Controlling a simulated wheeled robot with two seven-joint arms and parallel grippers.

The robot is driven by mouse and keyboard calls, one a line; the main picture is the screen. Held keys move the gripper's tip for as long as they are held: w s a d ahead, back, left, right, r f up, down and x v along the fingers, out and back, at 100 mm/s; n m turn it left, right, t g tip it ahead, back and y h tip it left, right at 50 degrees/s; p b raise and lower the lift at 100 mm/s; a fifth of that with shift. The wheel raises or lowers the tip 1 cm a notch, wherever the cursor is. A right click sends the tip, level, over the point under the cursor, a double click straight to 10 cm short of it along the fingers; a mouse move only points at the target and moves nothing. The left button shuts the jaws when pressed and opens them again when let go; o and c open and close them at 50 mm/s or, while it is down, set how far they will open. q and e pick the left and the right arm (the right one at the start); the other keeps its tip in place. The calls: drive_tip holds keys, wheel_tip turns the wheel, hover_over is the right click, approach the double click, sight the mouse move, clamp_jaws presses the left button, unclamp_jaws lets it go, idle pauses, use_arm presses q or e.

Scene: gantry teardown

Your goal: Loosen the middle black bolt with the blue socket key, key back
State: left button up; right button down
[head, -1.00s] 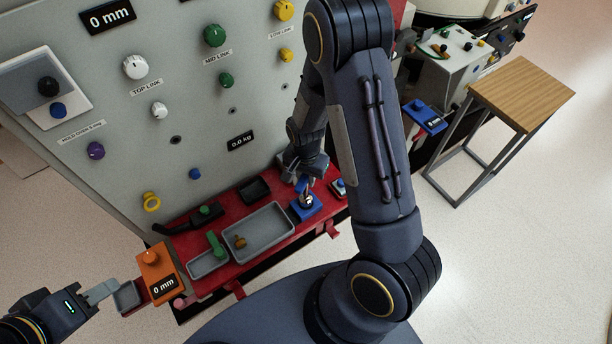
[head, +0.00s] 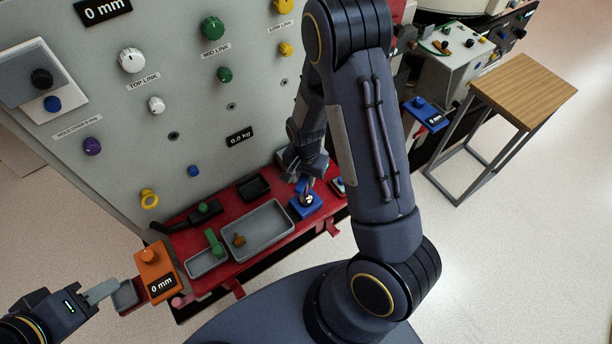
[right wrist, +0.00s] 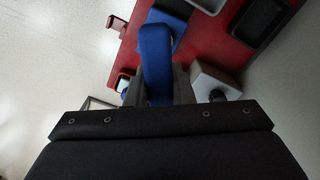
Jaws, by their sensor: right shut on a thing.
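My right gripper (head: 303,183) is shut on the blue socket key, whose blue handle (right wrist: 156,60) sits between the fingers in the right wrist view. In the head view the key (head: 308,198) is at the blue block (head: 305,208) on the red ledge; I cannot tell whether it is seated or lifted. Small dark round bolts sit in a slanting row on the grey panel, the middle one (head: 231,106) between a left one (head: 173,136) and a right one (head: 284,82). My left gripper (head: 102,291) is at the lower left; its finger opening is unclear.
The red ledge (head: 222,270) carries a large grey tray (head: 284,236), a smaller tray with a green item (head: 213,241) and a black tray (head: 253,188). An orange block (head: 155,270) stands near my left gripper. A wooden-topped stand (head: 523,92) is at right.

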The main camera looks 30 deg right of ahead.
drive_tip(key=shift+f, duration=0.1)
drive_tip(key=shift+f+b, duration=1.35)
drive_tip(key=shift+f, duration=0.05)
drive_tip(key=c, duration=1.2)
unclamp_jaws()
drive_tip(key=shift+r, duration=0.15)
drive_tip(key=shift+o, duration=0.2)
wheel_tip(320, 180, up, 8)
drive_tip(key=shift+f+p, duration=0.1)
drive_tip(key=shift+p, duration=0.2)
wheel_tip(320, 180, up, 4)
drive_tip(key=p, duration=0.3)
drive_tip(key=shift+p, duration=0.35)
